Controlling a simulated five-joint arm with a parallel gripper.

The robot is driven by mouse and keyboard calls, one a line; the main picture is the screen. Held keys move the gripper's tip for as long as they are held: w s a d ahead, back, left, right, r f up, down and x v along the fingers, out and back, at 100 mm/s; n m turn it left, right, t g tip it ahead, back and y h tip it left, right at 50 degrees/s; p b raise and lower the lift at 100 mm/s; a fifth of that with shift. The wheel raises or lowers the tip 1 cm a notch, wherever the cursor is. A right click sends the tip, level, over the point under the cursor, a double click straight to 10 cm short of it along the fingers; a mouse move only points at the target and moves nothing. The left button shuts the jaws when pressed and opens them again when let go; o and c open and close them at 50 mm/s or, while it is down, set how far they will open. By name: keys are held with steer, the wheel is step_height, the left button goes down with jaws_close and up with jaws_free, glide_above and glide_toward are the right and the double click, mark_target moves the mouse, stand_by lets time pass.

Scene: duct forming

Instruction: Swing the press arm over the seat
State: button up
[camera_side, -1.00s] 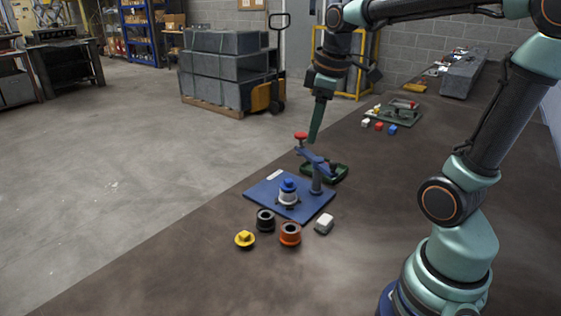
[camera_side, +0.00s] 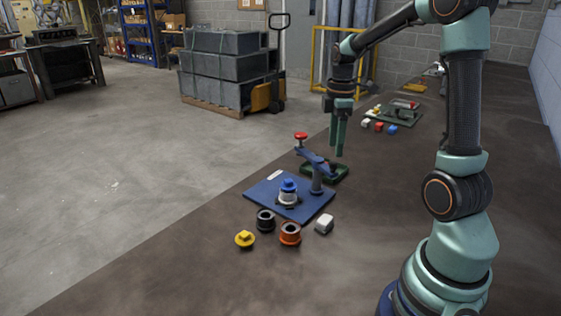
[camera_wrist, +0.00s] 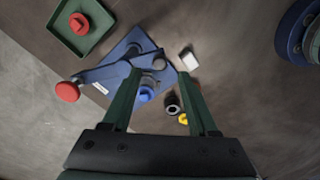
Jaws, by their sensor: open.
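The blue press arm (camera_side: 313,156) reaches from its post (camera_side: 316,182) toward the back left, with a red knob (camera_side: 301,135) on its free end. It points away from the seat, where a white part with a blue cap (camera_side: 288,186) stands on the blue base plate (camera_side: 262,197). In the wrist view the knob (camera_wrist: 67,91) lies left of my fingers and the blue cap (camera_wrist: 147,94) shows between them. My gripper (camera_side: 339,153) is open and empty, above and behind the post, apart from the press arm. It also shows in the wrist view (camera_wrist: 160,78).
A green tray (camera_side: 343,177) with a red part (camera_wrist: 79,23) stands behind the post. In front of the plate are a black ring (camera_side: 265,221), an orange ring (camera_side: 290,234), a yellow part (camera_side: 245,239) and a white block (camera_side: 324,224).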

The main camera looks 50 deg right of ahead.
mark_target(334, 161)
steer(key=shift+f, duration=2.4)
jaws_close()
